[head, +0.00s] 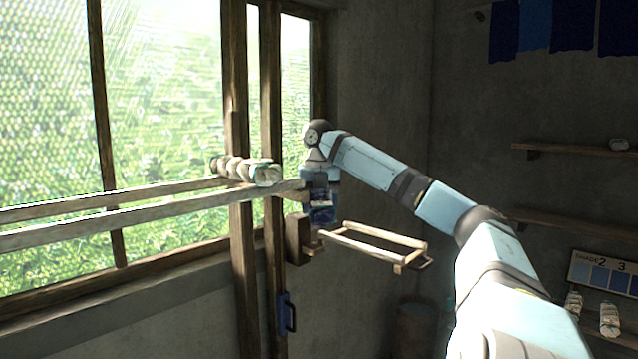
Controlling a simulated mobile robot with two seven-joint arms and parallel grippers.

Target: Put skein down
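A pale twisted skein (232,168) lies across the two long wooden rails (150,223), near their right end by the window posts. My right arm comes in from the right. Its gripper (320,210) points down just right of the rail ends, apart from the skein. The fingers are dark and small in the picture, so I cannot tell whether they are open or shut. I see no skein in them. My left gripper is not in view.
A small wooden frame (375,245) juts out below my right gripper. Wooden posts (242,240) stand before the window. At right are wall shelves (570,150), pale skeins (609,320), a shade chart (605,275) and hanging blue cloths (572,25). A barrel (415,325) stands below.

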